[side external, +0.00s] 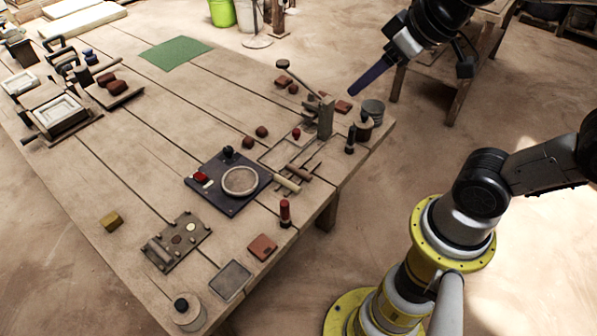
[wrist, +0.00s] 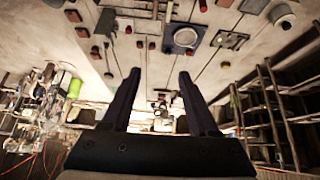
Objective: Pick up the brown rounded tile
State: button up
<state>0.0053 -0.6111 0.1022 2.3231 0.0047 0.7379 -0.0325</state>
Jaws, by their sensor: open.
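A flat reddish-brown tile (side external: 262,247) lies near the table's front edge in the side external view, and it also shows at the top of the wrist view (wrist: 225,3). Two small rounded brown pieces (side external: 262,131) sit mid-table, and they show in the wrist view (wrist: 151,45). Another flat reddish-brown piece (side external: 343,106) lies near the right end. I cannot tell which one is the brown rounded tile. My gripper (side external: 353,92) hangs in the air by the table's right end, apart from all of them. In the wrist view its two fingers (wrist: 159,72) are spread and empty.
A dark plate with a round disc (side external: 222,196) and a metal plate (side external: 177,241) lie on the table. A red-handled tool (side external: 285,212), a wooden block (side external: 325,118) and a grey can (side external: 373,110) stand upright. Bare table surrounds the green mat (side external: 175,53).

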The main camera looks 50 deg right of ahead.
jog(key=w+f+g, duration=0.1)
jog(key=w+f, duration=0.2)
jog(key=w, duration=0.4)
jog(key=g, duration=0.3)
send_over(299, 170)
jog(key=s, duration=0.2)
jog(key=s+f+x, duration=0.1)
jog(key=s+x, duration=0.2)
jog(key=x, duration=1)
jog(key=shift+g, duration=0.7)
jog(key=f, duration=1.3)
jog(key=shift+w+a+f, duration=0.2)
jog(key=shift+a+f, duration=0.05)
jog(key=shift+f, duration=0.1)
jog(key=shift+w+d+f, duration=0.1)
jog(key=shift+w+f, duration=0.15)
jog(key=shift+f, duration=0.65)
jog(key=shift+w+d+f, duration=0.1)
jog(key=shift+w+f, duration=0.1)
jog(key=shift+f, duration=0.75)
jog(key=shift+w+d+f, duration=0.1)
jog(key=shift+w+f, duration=0.15)
jog(key=shift+f, duration=0.65)
jog(key=shift+c, duration=0.3)
grip_shut()
